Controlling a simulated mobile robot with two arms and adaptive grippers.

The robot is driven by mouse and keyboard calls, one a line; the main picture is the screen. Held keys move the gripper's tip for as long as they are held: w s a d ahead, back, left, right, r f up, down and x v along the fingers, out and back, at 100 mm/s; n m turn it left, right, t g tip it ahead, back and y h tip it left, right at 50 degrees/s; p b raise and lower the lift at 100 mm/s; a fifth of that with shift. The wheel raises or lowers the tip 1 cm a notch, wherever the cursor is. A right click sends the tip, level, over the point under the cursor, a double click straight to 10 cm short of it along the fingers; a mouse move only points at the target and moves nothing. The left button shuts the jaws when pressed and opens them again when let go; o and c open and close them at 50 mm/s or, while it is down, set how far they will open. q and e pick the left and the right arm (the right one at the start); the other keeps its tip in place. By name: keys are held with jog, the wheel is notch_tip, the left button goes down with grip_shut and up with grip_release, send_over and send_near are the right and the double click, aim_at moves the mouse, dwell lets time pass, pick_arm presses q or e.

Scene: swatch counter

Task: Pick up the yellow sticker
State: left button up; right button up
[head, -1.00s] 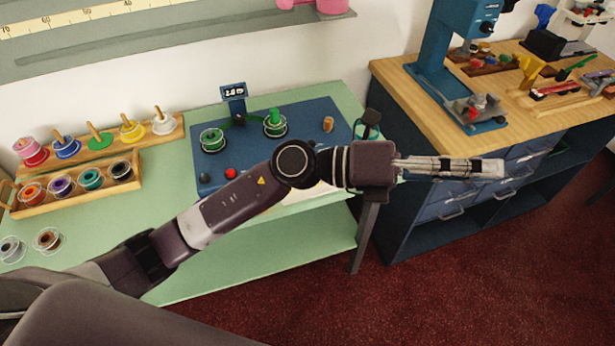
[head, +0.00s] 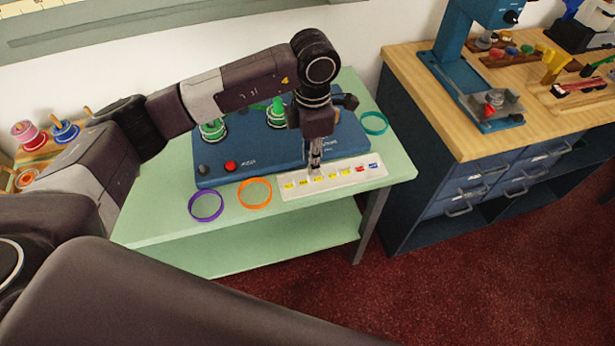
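A white card (head: 290,194) lies near the front edge of the green table. Several small yellow stickers show on it, one of them a yellow sticker (head: 333,176) near its middle. A red sticker (head: 359,169) and a blue sticker (head: 374,165) are towards its right end. My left gripper (head: 315,172) points down over the card, its tips close to the yellow stickers. Its fingers show narrow and close together, and I cannot tell whether they are shut or touching a sticker. My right gripper is not in view.
A blue device (head: 215,172) with green spools stands behind the card. A purple ring (head: 206,203), an orange ring (head: 254,193) and a teal ring (head: 374,123) lie on the green table (head: 160,218). A wooden-topped bench (head: 425,87) stands at the right.

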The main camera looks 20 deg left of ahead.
aim_at(308, 178)
pick_arm(q)
jog(key=f, duration=0.1)
jog(key=f+p, duration=0.1)
jog(key=f, duration=0.1)
jog(key=f+p, duration=0.1)
jog(key=f, duration=0.1)
jog(key=shift+s+a+f, duration=0.2)
jog(key=shift+a, duration=0.2)
jog(key=shift+f, duration=0.4)
jog(key=shift+c, duration=0.5)
jog(key=c, duration=0.3)
jog(key=shift+c, duration=0.4)
